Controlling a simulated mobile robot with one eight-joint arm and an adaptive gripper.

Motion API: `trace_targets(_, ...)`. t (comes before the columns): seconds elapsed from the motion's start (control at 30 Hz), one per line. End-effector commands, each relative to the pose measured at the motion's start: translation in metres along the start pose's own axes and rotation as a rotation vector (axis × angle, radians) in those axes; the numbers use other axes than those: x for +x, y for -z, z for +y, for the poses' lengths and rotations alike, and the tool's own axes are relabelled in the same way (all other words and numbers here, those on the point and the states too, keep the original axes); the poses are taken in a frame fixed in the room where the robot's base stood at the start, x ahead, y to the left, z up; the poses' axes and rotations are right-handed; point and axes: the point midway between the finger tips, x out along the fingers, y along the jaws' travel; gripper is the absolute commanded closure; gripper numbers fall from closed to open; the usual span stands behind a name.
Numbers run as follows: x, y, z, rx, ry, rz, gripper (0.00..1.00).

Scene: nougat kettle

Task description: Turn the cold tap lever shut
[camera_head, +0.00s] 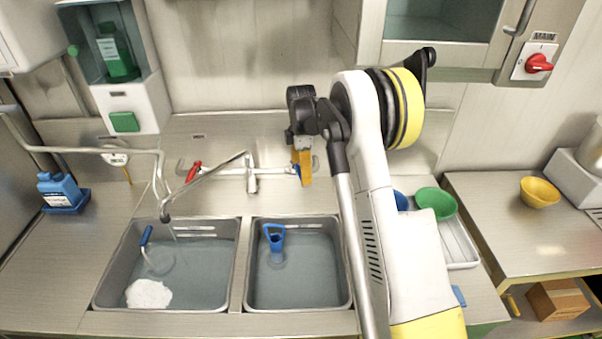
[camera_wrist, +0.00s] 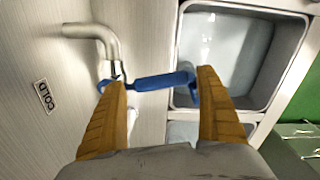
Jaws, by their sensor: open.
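The cold tap lever (camera_wrist: 163,81) is a blue bar on a metal tap fitting (camera_wrist: 100,42) in the wrist view. My gripper (camera_wrist: 160,78) is open, with its two orange fingers spread and the lever spanning the gap between their tips. The left fingertip is near the fitting end and the right one near the lever's free end; I cannot tell whether either touches. In the head view my gripper (camera_head: 303,163) is at the right end of the tap, covering most of the lever. The red lever (camera_head: 193,171) is at the left end. A thin water stream (camera_head: 172,232) shows under the spout.
The left basin (camera_head: 205,258) holds water, a blue-handled tool and a white lump. The right basin (camera_head: 310,282) holds water and a blue-handled item. A COLD label (camera_wrist: 43,97) is on the wall. A green bowl (camera_head: 437,203) stands right of my arm.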

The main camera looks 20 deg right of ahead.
Motion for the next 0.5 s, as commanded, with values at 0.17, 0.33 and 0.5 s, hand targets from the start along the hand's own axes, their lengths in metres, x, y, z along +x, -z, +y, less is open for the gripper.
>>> trace_targets(0.17, 0.0053, 0.0, 0.0, 0.0, 0.0, 0.0, 0.16)
trace_targets(0.33, 0.0049, 0.0001, 0.0, 0.0, 0.0, 0.0, 0.16)
trace_targets(0.5, 0.0048, 0.0, 0.0, 0.0, 0.0, 0.0, 0.68)
